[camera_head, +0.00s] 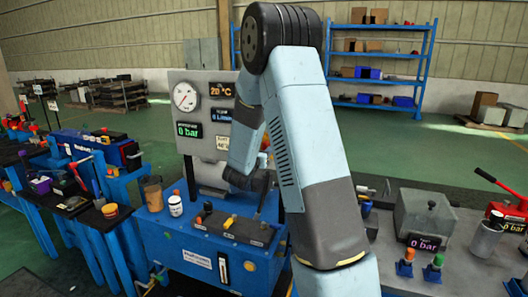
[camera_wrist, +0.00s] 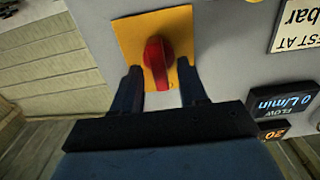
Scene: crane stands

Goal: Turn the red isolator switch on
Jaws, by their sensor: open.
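The red isolator switch (camera_wrist: 157,62) is a red rotary knob on a square yellow plate (camera_wrist: 128,36), fixed to a light grey panel. In the wrist view its long side runs roughly up and down the picture. My gripper (camera_wrist: 160,69) is open, with one dark finger on each side of the knob's lower part. I cannot tell whether the fingers touch it. In the head view the grey panel (camera_head: 204,78) stands on the blue bench, and my arm covers its right side, hiding the knob and most of the gripper.
The panel carries a round gauge (camera_head: 185,97), lit displays and a label reading "0 bar" (camera_head: 188,130). A flow display (camera_wrist: 287,108) lies right of the knob in the wrist view. On the blue bench (camera_head: 175,234) stand a white canister (camera_head: 175,206) and a dark valve block (camera_head: 234,228).

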